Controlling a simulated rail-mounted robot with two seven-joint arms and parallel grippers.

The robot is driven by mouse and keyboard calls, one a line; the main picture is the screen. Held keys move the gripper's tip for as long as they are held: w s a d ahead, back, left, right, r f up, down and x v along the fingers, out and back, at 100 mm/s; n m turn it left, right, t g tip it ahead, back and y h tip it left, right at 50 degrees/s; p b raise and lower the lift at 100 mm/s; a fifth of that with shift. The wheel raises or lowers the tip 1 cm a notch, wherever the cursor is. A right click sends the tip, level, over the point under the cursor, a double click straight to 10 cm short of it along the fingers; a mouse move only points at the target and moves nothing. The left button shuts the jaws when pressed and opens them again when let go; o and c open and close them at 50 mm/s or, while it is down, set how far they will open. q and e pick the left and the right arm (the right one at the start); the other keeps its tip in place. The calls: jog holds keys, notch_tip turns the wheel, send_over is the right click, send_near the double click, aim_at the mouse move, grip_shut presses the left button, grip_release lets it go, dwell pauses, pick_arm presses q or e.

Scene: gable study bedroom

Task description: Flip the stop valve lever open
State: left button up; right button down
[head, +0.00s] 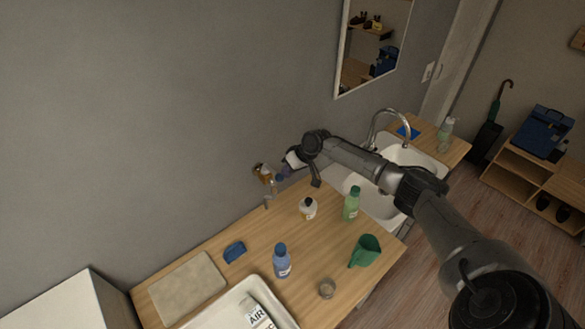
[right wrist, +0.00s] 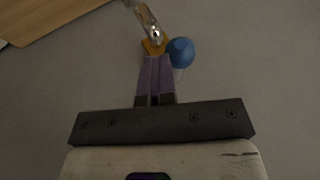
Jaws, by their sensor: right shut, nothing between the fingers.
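The stop valve (head: 264,173) is a small brass-yellow fitting low on the grey wall, just behind the wooden counter. In the right wrist view its yellow body (right wrist: 153,47) shows just beyond the fingertips, with a shiny metal pipe above it. A rounded blue part (right wrist: 181,53), perhaps the lever's handle, is just right of the fingertips; I cannot tell the lever's angle. My right gripper (head: 283,172) is shut and empty, its purple fingers (right wrist: 157,58) close to the valve. Contact is unclear. My left gripper is not in view.
A sink (head: 409,157) with a curved tap lies right. The wall left of the valve is bare.

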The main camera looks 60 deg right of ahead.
jog(key=d+f+b+v, duration=0.1)
jog(key=d+b+v, duration=0.1)
jog(key=v, duration=1)
jog(key=shift+s+b, duration=0.55)
jog(key=shift+b, duration=0.1)
jog(key=shift+d+r, duration=0.1)
